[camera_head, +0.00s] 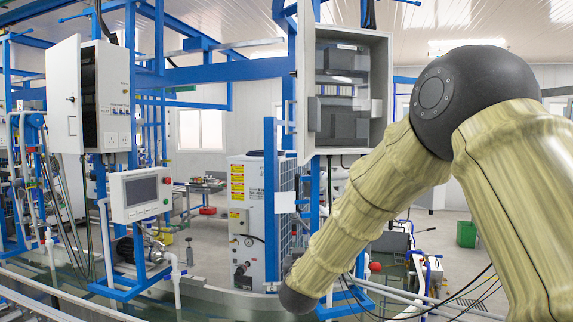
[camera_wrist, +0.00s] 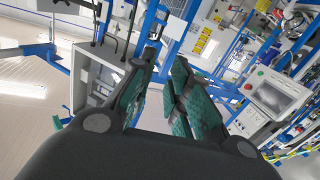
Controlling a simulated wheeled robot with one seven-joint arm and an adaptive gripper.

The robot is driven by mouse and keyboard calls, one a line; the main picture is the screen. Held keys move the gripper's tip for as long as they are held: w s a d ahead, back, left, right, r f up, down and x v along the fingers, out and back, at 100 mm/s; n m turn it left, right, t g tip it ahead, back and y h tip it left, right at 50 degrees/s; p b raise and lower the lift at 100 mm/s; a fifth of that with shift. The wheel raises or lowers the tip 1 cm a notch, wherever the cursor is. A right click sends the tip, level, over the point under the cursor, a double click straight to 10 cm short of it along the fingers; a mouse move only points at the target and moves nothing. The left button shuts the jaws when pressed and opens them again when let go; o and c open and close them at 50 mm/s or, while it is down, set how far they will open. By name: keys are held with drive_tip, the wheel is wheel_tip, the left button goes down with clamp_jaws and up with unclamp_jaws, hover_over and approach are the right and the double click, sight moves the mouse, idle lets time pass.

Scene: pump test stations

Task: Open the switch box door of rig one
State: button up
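In the head view a grey-white switch box (camera_head: 379,62) hangs at centre right. Its front is open, showing dark and grey parts inside, and its door (camera_head: 305,85) stands swung out at the left side, nearly edge-on, with a small handle. Another white switch box (camera_head: 113,85) at left also has its door (camera_head: 64,95) swung out, with a dark interior strip. I cannot tell which is rig one. My gripper (camera_wrist: 166,61) shows in the wrist view, its green-padded fingers apart with nothing between them. A box (camera_wrist: 92,78) with a grey interior lies left of the fingers there.
A control panel with a screen (camera_head: 140,193) hangs between the boxes; blue frames and pipes surround it. A white cabinet with yellow labels (camera_head: 244,220) stands behind. My arm covers much of the right side. A green bin (camera_head: 466,234) stands far right.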

drive_tip(key=a+r+t, duration=0.2)
drive_tip(key=a+r, duration=0.1)
drive_tip(key=r, duration=1.4)
drive_tip(key=m+t+h+p, duration=0.2)
drive_tip(key=t+h, duration=0.1)
approach(286, 118)
drive_tip(key=shift+g, duration=0.3)
drive_tip(key=p+x, duration=0.1)
drive_tip(key=x, duration=0.2)
drive_tip(key=p+x, duration=0.2)
drive_tip(key=x, duration=0.1)
drive_tip(key=p+x, duration=0.2)
drive_tip(key=x, duration=0.1)
drive_tip(key=shift+s+r, duration=0.1)
drive_tip(key=shift+r, duration=0.3)
drive_tip(key=shift+p+x, duration=0.5)
drive_tip(key=shift+x, duration=0.25)
drive_tip(key=shift+f, duration=0.1)
drive_tip(key=shift+c, duration=0.4)
clamp_jaws()
